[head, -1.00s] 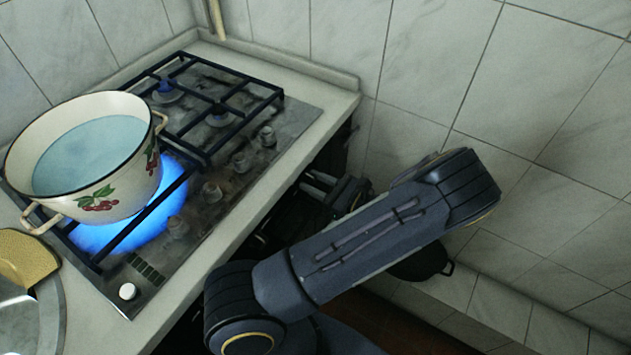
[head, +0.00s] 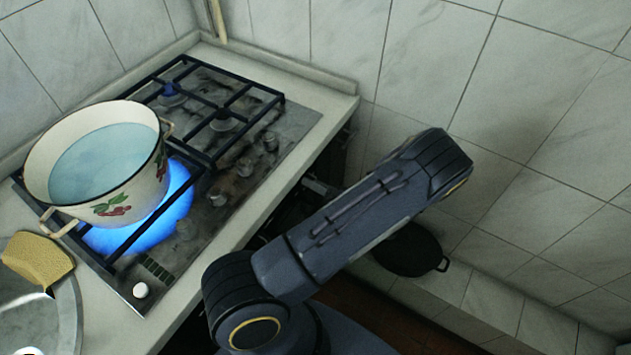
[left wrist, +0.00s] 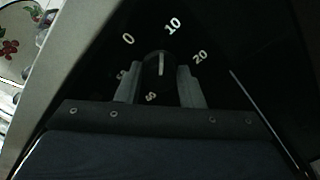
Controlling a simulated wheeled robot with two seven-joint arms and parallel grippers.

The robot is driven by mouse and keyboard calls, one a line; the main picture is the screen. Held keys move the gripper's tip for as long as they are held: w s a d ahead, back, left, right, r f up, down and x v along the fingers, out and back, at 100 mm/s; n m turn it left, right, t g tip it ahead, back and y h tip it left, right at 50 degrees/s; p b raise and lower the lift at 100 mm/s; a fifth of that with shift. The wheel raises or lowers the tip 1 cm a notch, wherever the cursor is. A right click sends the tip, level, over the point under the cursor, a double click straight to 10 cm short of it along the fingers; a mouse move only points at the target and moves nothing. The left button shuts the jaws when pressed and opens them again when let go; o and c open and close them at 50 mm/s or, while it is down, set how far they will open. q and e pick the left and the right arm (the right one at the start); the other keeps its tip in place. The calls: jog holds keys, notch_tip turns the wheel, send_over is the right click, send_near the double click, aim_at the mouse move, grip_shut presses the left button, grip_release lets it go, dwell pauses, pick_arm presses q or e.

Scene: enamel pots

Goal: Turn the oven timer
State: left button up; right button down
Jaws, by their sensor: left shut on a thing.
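The oven timer is a dark round knob (left wrist: 160,65) with a pale pointer line, on a black panel in the left wrist view. White marks around it include 0, 10 and 20, and the line points up between 0 and 10. My left gripper (left wrist: 161,88) is shut on the knob, one grey finger on each side. The lower part of the dial is partly covered by the gripper. In the head view the knob cannot be made out, and my left arm and the counter edge hide most of the gripper. My right gripper is in neither view.
A cream enamel pot (head: 135,203) of water stands over a lit blue flame on the gas hob (head: 225,205). A yellow sponge (head: 38,262) lies by the metal sink (head: 45,325). A dark pan (head: 410,250) sits low beside the tiled wall.

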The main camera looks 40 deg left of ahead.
pick_arm(q)
jog(key=shift+m, duration=1.2)
jog(key=o, duration=0.9)
jog(key=d, duration=0.7)
jog(key=shift+w+d+b, duration=0.4)
jog(key=shift+w, duration=0.05)
